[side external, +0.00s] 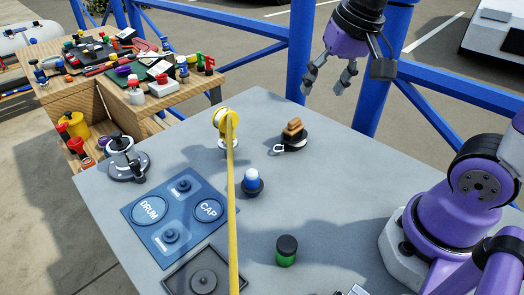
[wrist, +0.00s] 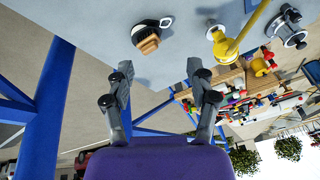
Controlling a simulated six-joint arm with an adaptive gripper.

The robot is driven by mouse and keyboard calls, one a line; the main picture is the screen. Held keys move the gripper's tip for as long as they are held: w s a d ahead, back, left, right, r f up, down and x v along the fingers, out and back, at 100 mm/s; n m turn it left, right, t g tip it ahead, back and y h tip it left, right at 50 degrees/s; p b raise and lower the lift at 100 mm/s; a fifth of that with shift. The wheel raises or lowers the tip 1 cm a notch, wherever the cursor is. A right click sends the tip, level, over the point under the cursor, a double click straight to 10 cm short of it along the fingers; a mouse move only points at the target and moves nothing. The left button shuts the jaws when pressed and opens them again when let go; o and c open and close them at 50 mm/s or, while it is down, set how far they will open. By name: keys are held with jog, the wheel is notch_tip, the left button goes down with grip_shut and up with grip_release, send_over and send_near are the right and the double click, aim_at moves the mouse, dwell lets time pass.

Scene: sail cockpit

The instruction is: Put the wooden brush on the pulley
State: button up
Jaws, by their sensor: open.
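The wooden brush (side external: 294,127) is a small brown block near the far edge of the grey table. It appears to rest on top of a dark round piece with a white loop, which looks like the pulley (side external: 293,143). In the wrist view the brush (wrist: 147,42) overlaps the dark pulley (wrist: 146,28), and the white loop sticks out to one side; exact contact is hard to tell. My gripper (side external: 328,82) is open and empty, raised above and beyond the table edge, clear of the brush. Its two fingers (wrist: 163,74) show spread apart in the wrist view.
A yellow post or line (side external: 231,190) rises left of the brush. A blue-and-white item (side external: 252,181), a green jar (side external: 287,251), a blue panel (side external: 176,221) and a winch-like fitting (side external: 127,160) stand on the table. Blue rails (side external: 455,95) run behind.

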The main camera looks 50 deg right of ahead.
jog(key=s+n, duration=0.1)
jog(key=n, duration=0.1)
jog(key=s+a+f+n+t, duration=0.1)
jog(key=s+n, duration=0.1)
jog(key=s+a+f+n, duration=0.1)
jog(key=s+n, duration=0.1)
jog(key=shift+f+t, duration=0.25)
jog(key=shift+t, duration=0.15)
